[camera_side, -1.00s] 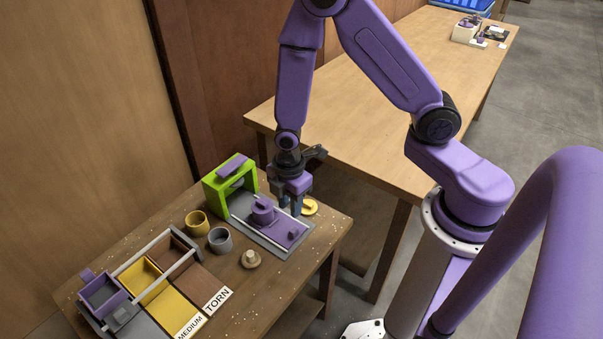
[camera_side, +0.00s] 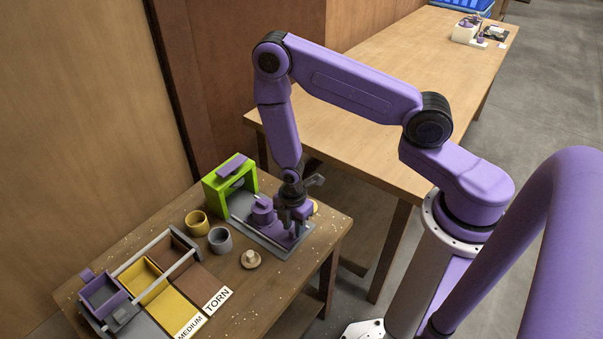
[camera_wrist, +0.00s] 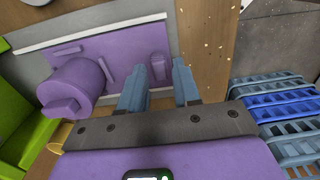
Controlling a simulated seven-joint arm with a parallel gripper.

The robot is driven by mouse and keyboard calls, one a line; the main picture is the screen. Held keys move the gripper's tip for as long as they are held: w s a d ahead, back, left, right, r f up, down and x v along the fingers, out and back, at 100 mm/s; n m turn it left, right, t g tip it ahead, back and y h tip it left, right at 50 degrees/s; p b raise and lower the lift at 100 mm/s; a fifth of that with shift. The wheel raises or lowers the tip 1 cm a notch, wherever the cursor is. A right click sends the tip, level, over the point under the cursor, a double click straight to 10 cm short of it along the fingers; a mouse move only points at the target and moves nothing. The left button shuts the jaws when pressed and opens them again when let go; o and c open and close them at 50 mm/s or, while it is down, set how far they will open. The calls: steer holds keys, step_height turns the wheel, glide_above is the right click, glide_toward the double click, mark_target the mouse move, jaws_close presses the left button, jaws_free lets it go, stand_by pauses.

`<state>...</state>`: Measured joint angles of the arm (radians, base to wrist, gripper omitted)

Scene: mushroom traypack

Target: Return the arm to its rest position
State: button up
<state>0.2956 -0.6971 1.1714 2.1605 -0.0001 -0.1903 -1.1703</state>
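My gripper (camera_side: 298,218) is over the right end of the purple sliding plate (camera_side: 270,231) on the small work table. In the wrist view the two blue-grey fingers of my gripper (camera_wrist: 159,85) stand apart with nothing between them. The purple plate (camera_wrist: 120,62) carries a round purple drum (camera_wrist: 75,87) and a small purple knob (camera_wrist: 160,66). The fingertips show beside the knob; I cannot tell whether they touch anything. My arm is bent, with its upper joint high above the table.
A green frame (camera_side: 213,194) stands at the plate's left end. A yellow cup (camera_side: 197,224), a grey cup (camera_side: 220,241) and a pale mushroom-like piece (camera_side: 250,257) are nearby. Labelled bins (camera_side: 150,282) lie at front left. Blue crates (camera_wrist: 282,112) show in the wrist view. A long table stands behind.

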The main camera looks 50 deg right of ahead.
steer(key=shift+f, duration=1.25)
steer(key=shift+s, duration=0.1)
steer(key=c, duration=0.3)
steer(key=shift+s+a, duration=0.15)
steer(key=shift+s, duration=0.35)
steer(key=shift+c, duration=0.2)
steer(key=o, duration=0.8)
steer(key=shift+r, duration=2.3)
